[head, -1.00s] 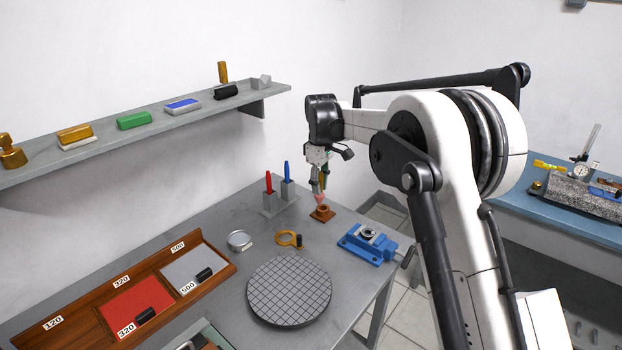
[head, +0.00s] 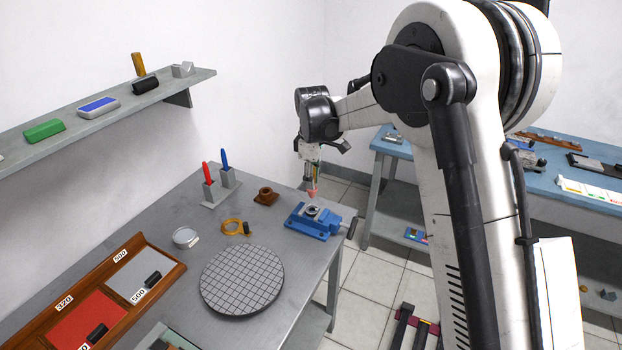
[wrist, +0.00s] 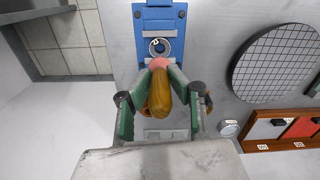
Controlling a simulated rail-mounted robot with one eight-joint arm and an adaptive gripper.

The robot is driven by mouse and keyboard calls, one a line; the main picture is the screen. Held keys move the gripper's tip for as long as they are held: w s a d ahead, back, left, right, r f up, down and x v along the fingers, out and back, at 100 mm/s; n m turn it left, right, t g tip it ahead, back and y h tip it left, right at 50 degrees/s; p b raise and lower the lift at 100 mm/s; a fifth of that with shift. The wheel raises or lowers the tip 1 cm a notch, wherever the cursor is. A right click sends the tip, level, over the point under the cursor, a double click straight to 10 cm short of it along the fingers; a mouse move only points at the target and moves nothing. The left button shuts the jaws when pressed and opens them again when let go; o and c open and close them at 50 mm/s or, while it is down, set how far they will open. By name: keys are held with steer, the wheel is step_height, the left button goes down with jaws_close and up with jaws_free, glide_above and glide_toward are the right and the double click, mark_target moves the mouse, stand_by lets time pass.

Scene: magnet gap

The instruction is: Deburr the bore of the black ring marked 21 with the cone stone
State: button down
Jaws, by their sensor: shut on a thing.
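My gripper (head: 311,177) is shut on the cone stone, which has a wooden handle (wrist: 160,95) and a pink tip (head: 312,194). The tip points down, just above the blue vise (head: 312,225). A small dark ring (head: 312,211) sits in the vise jaws, and its round bore shows in the wrist view (wrist: 159,47). I cannot read any number on the ring. In the wrist view the pink tip lies just short of the ring, and I cannot tell the exact height gap. The brown holder (head: 266,197) stands empty to the left of the vise.
A round gridded plate (head: 242,281), an orange ring-shaped tool (head: 232,227) and a round tin (head: 186,237) lie on the grey table. Red and blue pens (head: 224,161) stand behind. A wooden tray with abrasive sheets (head: 178,271) is at front left. The vise is near the table's right edge.

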mark_target(312, 197)
steer(key=shift+f+b, duration=0.1)
steer(key=shift+b, duration=0.25)
steer(key=shift+f+b, duration=2.05)
steer(key=shift+f, duration=0.6)
steer(key=shift+f+b, duration=0.35)
steer(key=shift+f, duration=0.05)
steer(key=shift+n+b, duration=0.6)
steer(key=shift+n, duration=1.1)
steer(key=m+b, duration=0.1)
steer(key=m, duration=0.5)
steer(key=shift+m+b, duration=0.35)
steer(key=shift+m, duration=0.05)
